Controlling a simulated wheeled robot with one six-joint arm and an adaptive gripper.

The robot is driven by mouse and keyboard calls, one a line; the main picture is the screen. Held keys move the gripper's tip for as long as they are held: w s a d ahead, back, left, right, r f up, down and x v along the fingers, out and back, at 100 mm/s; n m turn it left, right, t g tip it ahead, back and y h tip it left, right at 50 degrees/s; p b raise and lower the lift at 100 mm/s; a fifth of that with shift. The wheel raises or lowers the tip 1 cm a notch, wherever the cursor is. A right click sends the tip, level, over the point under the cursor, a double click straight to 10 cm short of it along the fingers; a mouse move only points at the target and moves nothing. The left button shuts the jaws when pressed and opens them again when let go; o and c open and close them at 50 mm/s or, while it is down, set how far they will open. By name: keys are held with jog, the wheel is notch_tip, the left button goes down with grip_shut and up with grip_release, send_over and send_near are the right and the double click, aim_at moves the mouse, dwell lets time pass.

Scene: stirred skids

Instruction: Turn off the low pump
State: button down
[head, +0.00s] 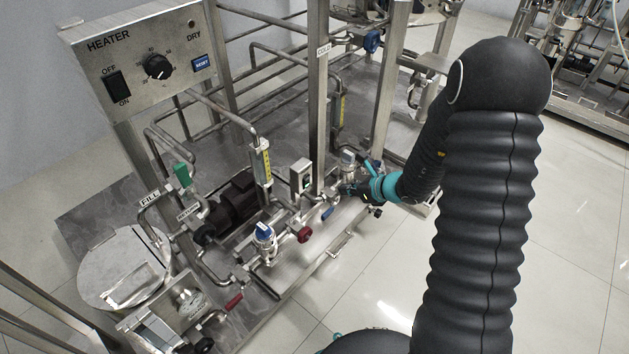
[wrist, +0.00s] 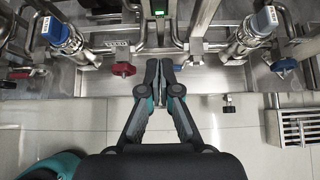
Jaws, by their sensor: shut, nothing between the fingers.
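A small grey switch box (head: 301,177) is mounted low on the skid, beside the steel upright, in the head view. In the wrist view a green-lit switch (wrist: 160,16) shows at the top edge, beyond my fingertips. The dark pump motor (head: 236,203) sits on the skid base to the left of the box. My gripper (wrist: 159,64) is shut and empty, its fingers pointing toward the pipework under the green light. In the head view my gripper (head: 358,190) is to the right of the switch box, partly hidden among valves; I cannot tell its exact distance from the switch.
Blue-capped valves (wrist: 45,28) and (wrist: 256,20) flank my gripper in the wrist view. A red handle (wrist: 124,69) is close on the left. The heater panel (head: 145,62) stands upper left. Tiled floor (head: 385,275) in front of the skid is clear.

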send_near(308, 182)
jog(key=x, duration=0.5)
jog(key=shift+s+f, duration=0.1)
jog(key=shift+f, duration=0.45)
jog(key=shift+w+a, duration=0.35)
jog(key=shift+a, duration=0.1)
jog(key=shift+r, duration=0.1)
